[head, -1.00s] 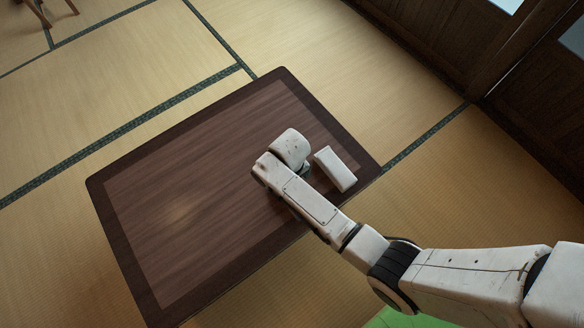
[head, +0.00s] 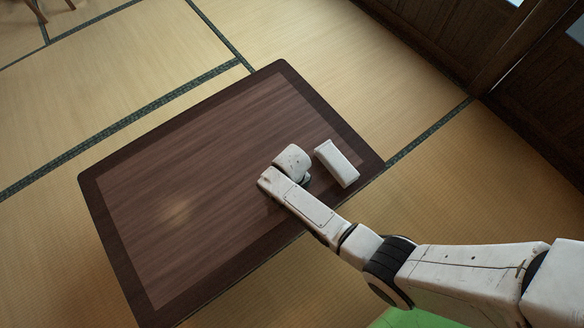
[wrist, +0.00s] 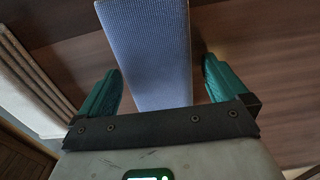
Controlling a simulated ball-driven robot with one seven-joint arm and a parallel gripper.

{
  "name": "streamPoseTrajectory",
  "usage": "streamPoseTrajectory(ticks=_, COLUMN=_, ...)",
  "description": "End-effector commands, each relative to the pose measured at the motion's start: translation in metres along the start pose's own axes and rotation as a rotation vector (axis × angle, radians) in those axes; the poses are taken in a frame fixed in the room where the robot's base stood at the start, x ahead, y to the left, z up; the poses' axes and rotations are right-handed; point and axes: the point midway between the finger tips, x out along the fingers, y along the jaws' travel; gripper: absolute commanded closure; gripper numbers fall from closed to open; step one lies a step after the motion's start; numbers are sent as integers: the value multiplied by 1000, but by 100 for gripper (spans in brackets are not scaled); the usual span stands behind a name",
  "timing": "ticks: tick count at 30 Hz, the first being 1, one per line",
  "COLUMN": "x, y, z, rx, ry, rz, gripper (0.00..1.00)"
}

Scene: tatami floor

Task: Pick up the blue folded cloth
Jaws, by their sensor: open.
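The blue folded cloth (wrist: 150,50) fills the upper middle of the wrist view, with a fine checked weave. Its near end lies between the two green fingers of my gripper (wrist: 162,85), which is open. A gap shows between the cloth and the right finger; the left finger is close to its edge, and I cannot tell whether they touch. I cannot make out any blue cloth in the head view.
A pale elongated block (head: 336,163) shows beside my arm's end near the table's right edge; I cannot tell what it is. The table's left and middle are bare. Tatami floor (head: 110,85) surrounds it, and a dark wooden wall (head: 440,45) stands at upper right.

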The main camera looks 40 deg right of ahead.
Motion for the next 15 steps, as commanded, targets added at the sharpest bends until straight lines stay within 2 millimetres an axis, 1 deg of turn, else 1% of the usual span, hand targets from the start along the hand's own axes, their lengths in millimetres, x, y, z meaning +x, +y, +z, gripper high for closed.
streamPoseTrajectory(ticks=3, x=-1, y=0, z=0, rx=0, ry=0, rz=0, gripper=0)
streamPoseTrajectory(ticks=4, x=-1, y=0, z=0, rx=0, ry=0, rz=0, gripper=2)
streamPoseTrajectory(ticks=15, x=-1, y=0, z=0, rx=0, ry=0, rz=0, gripper=37)
